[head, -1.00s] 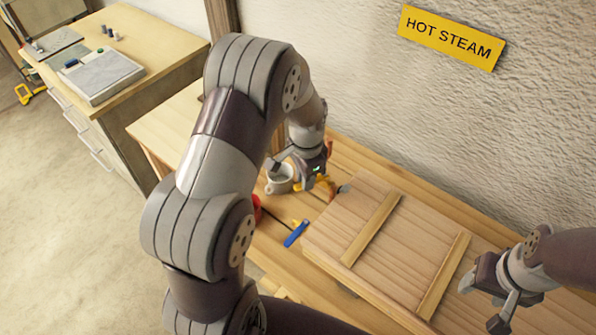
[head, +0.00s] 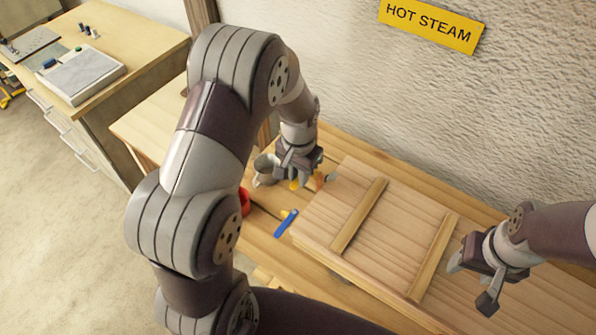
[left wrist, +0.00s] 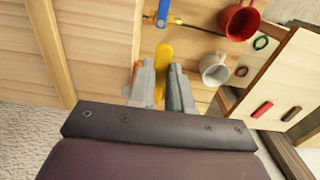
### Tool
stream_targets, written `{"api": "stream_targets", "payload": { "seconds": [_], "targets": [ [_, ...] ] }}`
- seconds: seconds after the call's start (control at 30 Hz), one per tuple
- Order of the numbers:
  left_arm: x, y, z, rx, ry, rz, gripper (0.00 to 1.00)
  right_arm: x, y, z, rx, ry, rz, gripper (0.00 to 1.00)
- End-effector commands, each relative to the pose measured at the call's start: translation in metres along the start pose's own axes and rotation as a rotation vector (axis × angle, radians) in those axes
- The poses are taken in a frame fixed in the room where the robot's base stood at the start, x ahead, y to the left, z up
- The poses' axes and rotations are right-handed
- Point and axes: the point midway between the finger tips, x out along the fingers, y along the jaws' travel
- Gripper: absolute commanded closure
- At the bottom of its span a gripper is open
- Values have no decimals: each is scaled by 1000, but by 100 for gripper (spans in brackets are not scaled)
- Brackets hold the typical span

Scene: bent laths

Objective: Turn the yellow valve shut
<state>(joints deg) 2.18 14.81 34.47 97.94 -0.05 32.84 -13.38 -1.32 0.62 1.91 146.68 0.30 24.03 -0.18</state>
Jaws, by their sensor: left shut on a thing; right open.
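The yellow valve handle (left wrist: 163,62) is a flat yellow lever in the left wrist view, lying lengthwise between the two fingers of my left gripper (left wrist: 161,88). The gripper is shut on it. In the head view, my left gripper (head: 297,172) is low over the bench beside the pale mug, with a bit of the yellow handle (head: 293,184) showing below it. The valve's body is hidden by the gripper. My right gripper (head: 473,287) is open and empty at the right, above the wooden board.
A blue lever (head: 286,223), a red mug (head: 245,202) and a pale mug (head: 264,168) are close to the left gripper. A slatted wooden board (head: 340,210) fills the bench's right. A "HOT STEAM" sign (head: 431,25) hangs on the wall. A desk (head: 150,50) stands far left.

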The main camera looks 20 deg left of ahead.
Motion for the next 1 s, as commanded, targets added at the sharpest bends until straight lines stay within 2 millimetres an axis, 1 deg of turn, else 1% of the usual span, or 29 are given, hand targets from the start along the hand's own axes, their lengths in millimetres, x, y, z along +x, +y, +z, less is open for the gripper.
{"api": "stream_targets", "payload": {
  "seconds": [0.27,0.3,0.33,0.37,0.6,0.7,0.77,0.87,1.0],
  "targets": [
    [-2,0,-2,-4,7,-1,100,0,0,0,0,0,0,45],
    [-2,0,-2,-4,7,-1,68,0,0,0,0,0,0,45],
    [-2,0,-2,-3,6,-1,58,0,0,0,0,0,0,45],
    [-2,0,-2,-3,6,-1,55,0,0,0,0,0,0,45],
    [-1,0,-1,-2,3,0,55,0,0,0,0,0,0,45],
    [-6,0,-2,-2,5,-1,55,3,0,0,0,0,0,45],
    [-16,0,-2,-2,8,-1,55,7,0,1,0,0,0,45],
    [-40,0,-2,-2,11,-2,55,15,0,2,0,0,0,45],
    [-80,0,-2,-2,11,-2,55,24,0,3,0,0,0,45]
  ]
}}
